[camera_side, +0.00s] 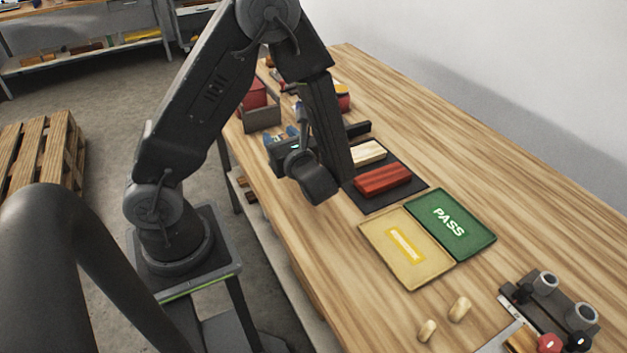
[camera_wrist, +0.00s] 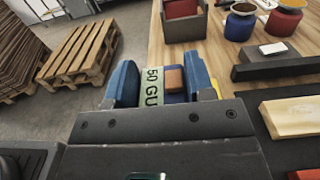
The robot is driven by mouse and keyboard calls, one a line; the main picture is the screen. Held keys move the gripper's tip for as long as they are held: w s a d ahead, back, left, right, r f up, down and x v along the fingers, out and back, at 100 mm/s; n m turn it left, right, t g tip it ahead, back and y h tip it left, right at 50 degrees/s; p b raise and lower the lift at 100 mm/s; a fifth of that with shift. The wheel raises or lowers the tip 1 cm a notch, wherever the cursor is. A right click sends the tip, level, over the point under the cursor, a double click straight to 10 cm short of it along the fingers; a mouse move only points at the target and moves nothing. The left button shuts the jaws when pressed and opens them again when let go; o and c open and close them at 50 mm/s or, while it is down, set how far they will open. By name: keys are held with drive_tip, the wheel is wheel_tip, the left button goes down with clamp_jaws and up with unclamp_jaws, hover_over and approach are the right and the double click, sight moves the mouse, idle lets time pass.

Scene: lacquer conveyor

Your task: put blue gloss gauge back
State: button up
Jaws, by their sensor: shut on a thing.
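My gripper (camera_wrist: 161,84) is shut on the gauge (camera_wrist: 152,88), a small block with a pale green label reading "50 GU", beside a brown part and some blue. The blue fingers stand on either side of it. In the side view my gripper (camera_side: 281,138) is over the table's near-left edge, left of the dark mat, and the gauge is hard to make out there. A black block (camera_wrist: 283,67) with a white label on top lies to the right of the gripper in the wrist view, and it shows beside my wrist in the side view (camera_side: 358,129).
A dark mat (camera_side: 408,193) holds a pale wood block (camera_side: 369,152) and a red block (camera_side: 382,179). A yellow tray (camera_side: 388,257) and a green PASS tray (camera_side: 470,228) lie in front. A grey box (camera_wrist: 184,33) and paint pots (camera_wrist: 284,20) stand behind. Small knobs and a fixture (camera_side: 562,310) sit front right.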

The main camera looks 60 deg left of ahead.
drive_tip(key=w+d+f, duration=0.4)
drive_tip(key=w+d, duration=0.1)
drive_tip(key=shift+w+d+f, duration=0.1)
drive_tip(key=shift+d+f, duration=0.25)
drive_tip(key=shift+f, duration=1.95)
drive_tip(key=o, duration=1.2)
drive_tip(key=shift+f, duration=0.1)
